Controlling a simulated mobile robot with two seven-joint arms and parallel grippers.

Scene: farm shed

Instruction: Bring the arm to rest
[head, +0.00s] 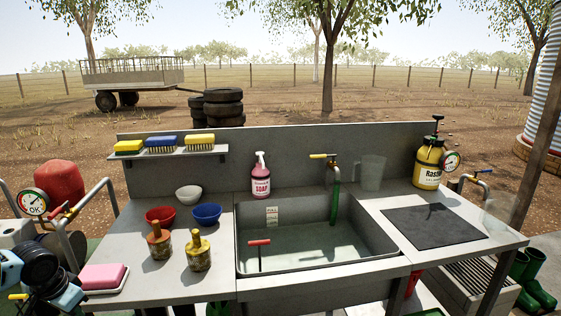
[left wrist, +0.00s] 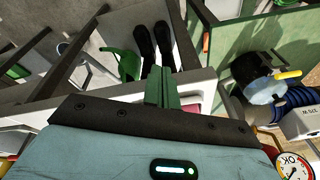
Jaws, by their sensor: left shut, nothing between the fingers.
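My left gripper (left wrist: 163,88) shows in the left wrist view, with its two green fingers together and nothing between them. It is clear of the things beyond it. I cannot make it out with certainty in the head view. A pink patch (left wrist: 192,107) shows beside the fingers, partly hidden behind the gripper body. A pink sponge block (head: 103,277) lies at the front left of the washing bench (head: 140,220) in the head view. My right gripper is in neither view.
Black boots (left wrist: 162,45) show beyond the fingers.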

